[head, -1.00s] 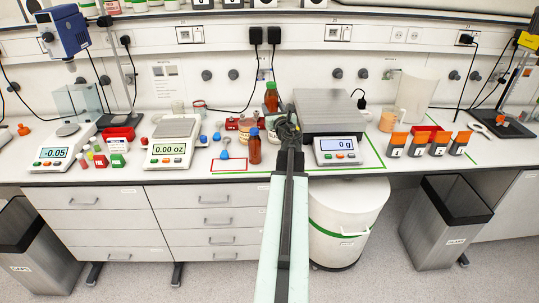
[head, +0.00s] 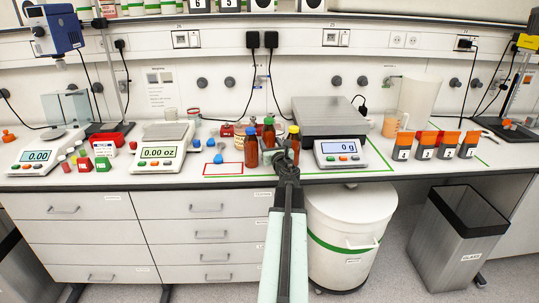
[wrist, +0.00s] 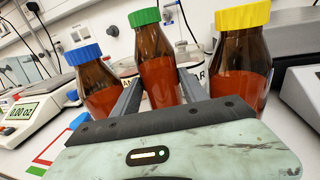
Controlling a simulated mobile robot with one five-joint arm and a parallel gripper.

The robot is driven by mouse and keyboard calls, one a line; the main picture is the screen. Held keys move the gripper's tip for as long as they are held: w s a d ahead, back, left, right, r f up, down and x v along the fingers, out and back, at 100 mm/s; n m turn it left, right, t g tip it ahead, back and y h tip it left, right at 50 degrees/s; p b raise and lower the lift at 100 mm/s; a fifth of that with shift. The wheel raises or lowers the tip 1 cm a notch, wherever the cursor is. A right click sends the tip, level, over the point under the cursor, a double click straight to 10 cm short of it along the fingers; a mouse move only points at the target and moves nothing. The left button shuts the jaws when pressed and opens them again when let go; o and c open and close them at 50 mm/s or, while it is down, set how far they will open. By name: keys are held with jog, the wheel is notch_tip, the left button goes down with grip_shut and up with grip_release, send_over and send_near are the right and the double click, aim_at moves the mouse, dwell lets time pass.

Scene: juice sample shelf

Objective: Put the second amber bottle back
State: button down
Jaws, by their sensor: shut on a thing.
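Three amber bottles with reddish-brown contents stand close together at the centre of the bench in the head view: a blue-capped bottle (head: 251,151), a green-capped bottle (head: 268,136) and a yellow-capped bottle (head: 294,148). My gripper (wrist: 160,92) is shut on the green-capped bottle (wrist: 156,62), one finger on each side. The blue-capped bottle (wrist: 97,85) is to its left and the yellow-capped bottle (wrist: 241,70) to its right in the wrist view. The lower part of the green-capped bottle is hidden; I cannot tell whether its base touches the bench.
A scale (head: 340,152) reading 0 g is just right of the bottles. Another scale (head: 161,152) is left, past a red-outlined rectangle (head: 223,169). Small blue items (head: 211,142) lie between. Several orange-topped boxes (head: 425,146) stand at right.

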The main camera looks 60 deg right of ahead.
notch_tip(320, 180, down, 2)
jog(key=shift+f+b, duration=0.1)
jog(key=shift+b, duration=0.35)
jog(key=shift+r, duration=0.25)
jog(key=shift+f, duration=0.2)
jog(key=c, duration=0.9)
grip_release()
jog(key=shift+r, duration=0.1)
